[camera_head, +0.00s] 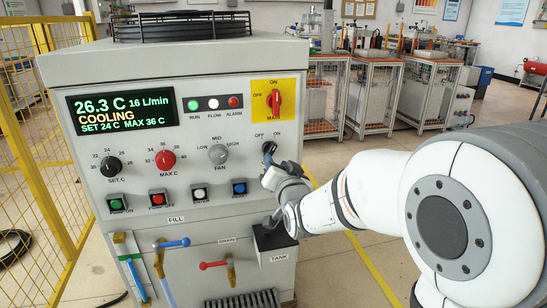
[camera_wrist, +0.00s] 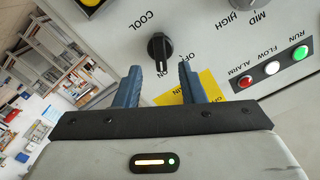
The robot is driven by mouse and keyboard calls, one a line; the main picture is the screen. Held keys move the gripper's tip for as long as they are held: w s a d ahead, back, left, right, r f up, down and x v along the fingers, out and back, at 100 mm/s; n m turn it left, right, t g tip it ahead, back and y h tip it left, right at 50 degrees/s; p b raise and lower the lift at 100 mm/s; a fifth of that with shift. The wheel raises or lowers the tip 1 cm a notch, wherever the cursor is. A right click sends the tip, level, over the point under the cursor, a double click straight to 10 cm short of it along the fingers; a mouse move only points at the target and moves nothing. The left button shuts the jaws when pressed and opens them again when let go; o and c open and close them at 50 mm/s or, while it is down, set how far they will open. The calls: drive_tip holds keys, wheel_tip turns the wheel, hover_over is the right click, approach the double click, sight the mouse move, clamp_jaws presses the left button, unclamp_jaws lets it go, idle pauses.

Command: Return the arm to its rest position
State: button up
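My gripper (camera_head: 272,172) is in front of the machine's panel, close to the black COOL knob (camera_head: 268,148) with OFF and ON marks. My arm reaches in from the right. In the wrist view the two blue fingers of my gripper (camera_wrist: 160,76) are apart with nothing between them. The COOL knob (camera_wrist: 160,52) lies just beyond the fingertips, with a visible gap. Its white line points towards the gripper side of that view; I cannot tell which mark it meets.
The display (camera_head: 122,112) reads COOLING, 26.3 C, 16 L/min. The red main switch (camera_head: 273,102) is above the COOL knob. A black tank inlet (camera_head: 272,238) and a blue-handled valve (camera_head: 172,243) are below. A yellow fence (camera_head: 45,130) stands left.

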drive_tip(key=v, duration=0.2)
drive_tip(key=shift+s, duration=0.3)
drive_tip(key=s+d+r+n+g+h+p, duration=0.1)
drive_tip(key=s+d+r+g+h+p, duration=0.2)
drive_tip(key=s+d+r+g+p, duration=0.8)
drive_tip(key=s+d+r+n+g+h+p, duration=0.1)
drive_tip(key=s+d+r+g+p, duration=0.1)
drive_tip(key=s+p, duration=0.5)
drive_tip(key=s+d+r+n+g+h+p, duration=0.1)
drive_tip(key=s+d+r+p, duration=0.1)
drive_tip(key=s+p, duration=0.5)
drive_tip(key=shift+s+d+g+p, duration=0.4)
drive_tip(key=shift+s+d, duration=0.05)
drive_tip(key=shift+s, duration=0.75)
